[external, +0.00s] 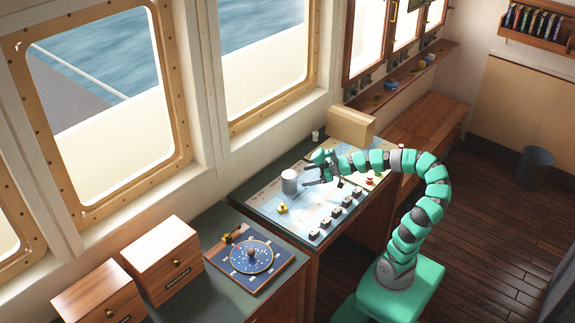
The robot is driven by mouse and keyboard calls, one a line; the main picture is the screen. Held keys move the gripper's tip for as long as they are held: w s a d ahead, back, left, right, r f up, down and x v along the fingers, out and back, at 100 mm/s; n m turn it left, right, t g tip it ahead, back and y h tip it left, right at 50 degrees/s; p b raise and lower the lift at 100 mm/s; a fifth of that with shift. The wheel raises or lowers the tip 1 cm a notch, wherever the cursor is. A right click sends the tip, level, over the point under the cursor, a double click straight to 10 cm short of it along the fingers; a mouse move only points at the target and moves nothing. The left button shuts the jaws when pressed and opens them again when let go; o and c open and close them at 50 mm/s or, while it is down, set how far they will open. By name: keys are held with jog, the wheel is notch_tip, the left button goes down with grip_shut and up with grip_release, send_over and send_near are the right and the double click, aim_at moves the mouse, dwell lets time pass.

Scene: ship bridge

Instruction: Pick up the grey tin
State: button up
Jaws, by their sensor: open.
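The grey tin (290,182) is a small upright cylinder with a pale top. It stands on the chart-covered desk (262,195), toward its left side. My gripper (309,172) is open, just to the right of the tin, with its fingers pointing left toward it. I cannot tell from this view whether a fingertip touches the tin or how high the fingers are above the chart. My green arm reaches over the desk from the right.
A small brass object (282,208) lies on the chart in front of the tin. Several dark blocks with light tops (335,214) line the front edge. A wooden box (350,127) stands behind my gripper. A blue dial board (250,256) lies on the lower-left counter.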

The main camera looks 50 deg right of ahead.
aim_at(293, 178)
jog(key=x, duration=0.3)
jog(key=shift+w+a+f, duration=0.2)
jog(key=shift+w, duration=0.1)
jog(key=shift+w+d+b+x, duration=0.15)
jog(key=shift+b+x, duration=0.2)
jog(key=shift+x, duration=0.65)
jog(key=shift+w+d+b+x, duration=0.15)
jog(key=shift+b+x, duration=0.2)
jog(key=shift+x, duration=0.65)
jog(key=shift+w+a+f, duration=0.15)
jog(key=shift+w+a, duration=0.25)
jog(key=shift+w, duration=0.15)
jog(key=shift+c, duration=0.3)
jog(key=c, duration=1.2)
jog(key=shift+o, duration=0.2)
